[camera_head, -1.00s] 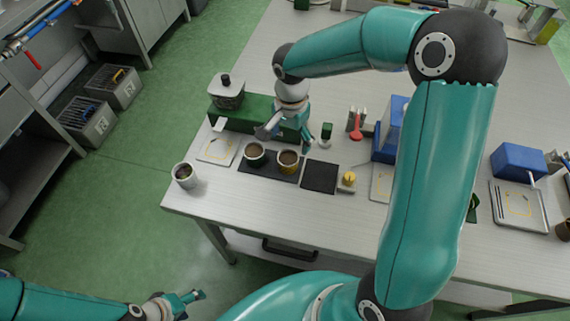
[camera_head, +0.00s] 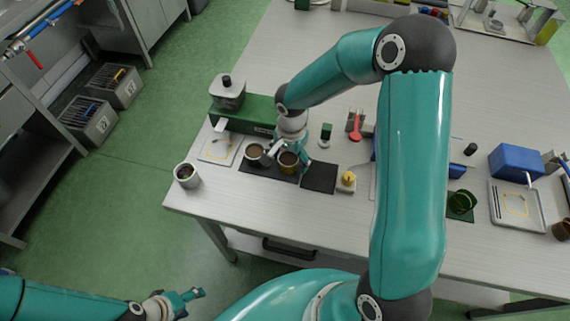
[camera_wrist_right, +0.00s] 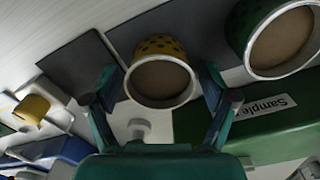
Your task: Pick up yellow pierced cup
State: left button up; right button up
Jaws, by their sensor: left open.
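The yellow pierced cup (camera_head: 289,168) stands upright on a dark mat, with brown contents inside. In the right wrist view the cup (camera_wrist_right: 157,47) lies between the fingertips, with a gap on each side. My right gripper (camera_head: 288,156) is open at the cup and partly covers it in the head view; in the wrist view its fingers (camera_wrist_right: 161,88) are spread. A dark green pierced cup (camera_head: 254,153) stands just left of the yellow cup; it also shows in the wrist view (camera_wrist_right: 238,32). My left gripper (camera_head: 188,299) is open and empty, away from the table at lower left.
A green sample box (camera_head: 240,122) stands behind the cups. A white cup (camera_head: 187,177) stands at the table's left corner. An empty dark mat (camera_head: 319,177) and a small yellow-topped item (camera_head: 348,179) lie to the right. My right arm hides part of the table.

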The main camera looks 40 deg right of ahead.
jog(key=c, duration=1.3)
jog(key=shift+r, duration=0.15)
